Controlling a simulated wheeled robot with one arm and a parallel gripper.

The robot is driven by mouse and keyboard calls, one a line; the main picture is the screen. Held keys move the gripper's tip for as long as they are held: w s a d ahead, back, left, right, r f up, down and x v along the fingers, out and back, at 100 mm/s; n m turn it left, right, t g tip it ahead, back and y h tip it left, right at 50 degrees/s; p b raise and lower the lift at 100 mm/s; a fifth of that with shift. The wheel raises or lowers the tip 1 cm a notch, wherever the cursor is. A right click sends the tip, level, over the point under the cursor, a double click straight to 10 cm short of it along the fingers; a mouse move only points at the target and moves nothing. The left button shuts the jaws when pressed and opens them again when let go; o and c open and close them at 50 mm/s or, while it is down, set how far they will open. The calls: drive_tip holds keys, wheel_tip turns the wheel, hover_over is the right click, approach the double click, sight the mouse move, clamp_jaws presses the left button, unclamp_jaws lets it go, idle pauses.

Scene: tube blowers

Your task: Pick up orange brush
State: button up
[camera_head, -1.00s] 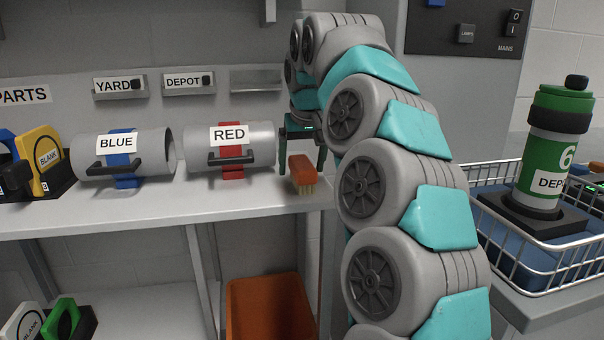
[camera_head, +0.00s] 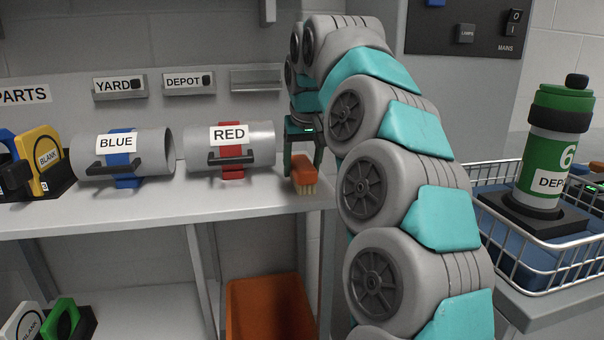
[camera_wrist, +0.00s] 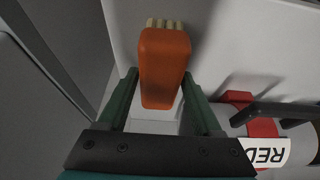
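The orange brush (camera_head: 303,168), a block with pale bristles, lies at the right end of the upper shelf. It also shows in the wrist view (camera_wrist: 165,65), with its bristles at the far end. My gripper (camera_head: 303,162) reaches down over it, one dark green finger on each side. In the wrist view the fingertips (camera_wrist: 161,78) lie against both long sides of the brush. My gripper looks shut on it. The brush still appears to be at shelf height; its underside is hidden.
The red-labelled tube (camera_head: 262,142) lies just left of the brush, with the blue-labelled tube (camera_head: 152,152) beyond it. A grey panel borders the shelf on the right. A wire basket (camera_head: 540,275) holds a green canister (camera_head: 552,150). An orange bin (camera_head: 270,310) stands below.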

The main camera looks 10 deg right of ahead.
sight(301, 159)
clamp_jaws()
idle(0.3)
drive_tip(key=shift+r, duration=0.1)
drive_tip(key=shift+r, duration=1.95)
drive_tip(key=s+d+r+b, duration=0.1)
drive_tip(key=s+d, duration=0.8)
drive_tip(key=s, duration=0.3)
drive_tip(key=shift+s+d+r+b, duration=0.25)
drive_tip(key=shift+s+d+b, duration=0.05)
drive_tip(key=shift+s+b, duration=0.1)
drive_tip(key=shift+c, duration=0.6)
unclamp_jaws()
drive_tip(key=c, duration=0.7)
